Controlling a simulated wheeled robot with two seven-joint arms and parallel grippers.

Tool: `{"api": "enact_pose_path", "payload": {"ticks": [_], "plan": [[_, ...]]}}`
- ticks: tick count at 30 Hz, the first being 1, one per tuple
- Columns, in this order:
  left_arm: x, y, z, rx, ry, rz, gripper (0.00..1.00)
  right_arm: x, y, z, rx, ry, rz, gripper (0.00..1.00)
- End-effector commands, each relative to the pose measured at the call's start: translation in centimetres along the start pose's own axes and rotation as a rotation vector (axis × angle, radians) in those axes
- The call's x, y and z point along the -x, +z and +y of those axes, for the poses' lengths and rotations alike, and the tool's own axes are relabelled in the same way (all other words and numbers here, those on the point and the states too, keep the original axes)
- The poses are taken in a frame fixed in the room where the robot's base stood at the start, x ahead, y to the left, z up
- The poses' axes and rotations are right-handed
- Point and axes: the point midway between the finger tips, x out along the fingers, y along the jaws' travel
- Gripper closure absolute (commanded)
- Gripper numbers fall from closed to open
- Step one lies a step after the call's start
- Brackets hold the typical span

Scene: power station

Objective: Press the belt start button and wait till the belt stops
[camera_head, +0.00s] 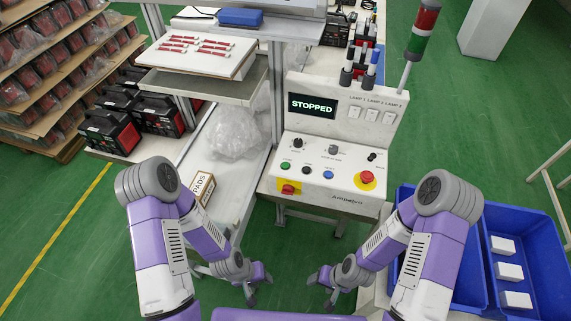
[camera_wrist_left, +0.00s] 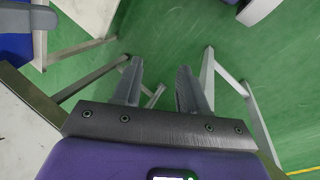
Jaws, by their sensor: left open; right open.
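The control console (camera_head: 322,165) stands in the middle of the head view. Its display (camera_head: 312,106) reads "STOPPED". The panel has a green button (camera_head: 285,166), a black button (camera_head: 306,170) and a blue button (camera_head: 328,174) in a row, a red button on yellow (camera_head: 367,178) at right and a red switch on yellow (camera_head: 288,188) at lower left. My left gripper (camera_head: 250,292) is open and empty, below the console's front edge; it also shows in the left wrist view (camera_wrist_left: 160,90) over the green floor. My right gripper (camera_head: 327,294) is open and empty, also below the console.
A signal tower (camera_head: 422,30) with red and green sections rises behind the console. Blue bins (camera_head: 547,270) with white boxes stand at right. A shelf (camera_head: 215,85) with a white board and red items is at left. Black and red power units (camera_head: 110,130) sit further left.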

Motion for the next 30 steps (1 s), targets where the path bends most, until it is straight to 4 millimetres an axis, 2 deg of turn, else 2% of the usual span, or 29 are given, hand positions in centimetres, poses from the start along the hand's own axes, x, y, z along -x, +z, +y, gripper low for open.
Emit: {"api": "enact_pose_path", "payload": {"ticks": [1,8,30], "plan": [[0.0,0.0,0.0,0.0,0.0,0.0,0.64,0.0,0.0,0.0,0.0,0.0,0.0,0.39],[0.0,0.0,0.0,0.0,0.0,0.0,0.99,0.0,0.0,0.0,0.0,0.0,0.0,0.39],[0.0,0.0,0.0,0.0,0.0,0.0,1.0,0.0,0.0,0.0,0.0,0.0,0.0,0.39]]}}
